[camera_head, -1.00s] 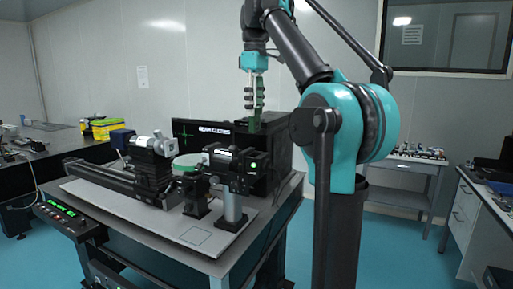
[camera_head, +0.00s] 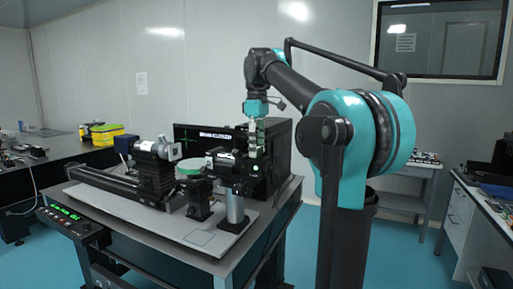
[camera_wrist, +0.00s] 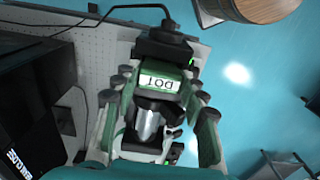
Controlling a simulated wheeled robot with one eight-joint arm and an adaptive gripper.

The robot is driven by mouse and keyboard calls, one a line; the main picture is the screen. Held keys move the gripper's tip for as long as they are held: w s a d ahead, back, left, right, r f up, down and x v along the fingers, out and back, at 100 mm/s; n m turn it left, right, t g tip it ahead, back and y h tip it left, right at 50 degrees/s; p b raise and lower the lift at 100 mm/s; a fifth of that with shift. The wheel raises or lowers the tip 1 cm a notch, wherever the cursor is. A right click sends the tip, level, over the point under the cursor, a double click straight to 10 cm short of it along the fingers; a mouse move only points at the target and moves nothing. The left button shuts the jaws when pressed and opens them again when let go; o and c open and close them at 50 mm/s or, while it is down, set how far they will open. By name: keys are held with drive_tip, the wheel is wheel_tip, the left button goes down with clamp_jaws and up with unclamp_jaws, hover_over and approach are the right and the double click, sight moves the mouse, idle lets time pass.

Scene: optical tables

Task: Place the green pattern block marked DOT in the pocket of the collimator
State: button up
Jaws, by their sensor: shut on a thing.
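The green pattern block with a white label reading DOT (camera_wrist: 157,82) is between the fingertips of my gripper (camera_wrist: 160,90) in the wrist view. The label appears upside down there. In the head view my gripper (camera_head: 256,147) points down at the right end of the dark collimator (camera_head: 225,163), which stands on a silver post. The block is too small and hidden to make out clearly in the head view. The collimator's pocket is hidden, so I cannot tell whether the block touches it. A black part with a cable (camera_wrist: 160,42) shows just beyond the block.
A black stage with a motor (camera_head: 155,165) and a round green part (camera_head: 188,165) stand left of the collimator on the pale board (camera_head: 170,225). A monitor (camera_head: 188,130) and a dark box (camera_head: 279,150) are close behind. The board's front area is clear.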

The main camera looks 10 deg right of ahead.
drive_tip(key=shift+f, duration=0.1)
drive_tip(key=o, duration=1.2)
wheel_tip(320, 180, up, 12)
drive_tip(key=shift+r, duration=0.15)
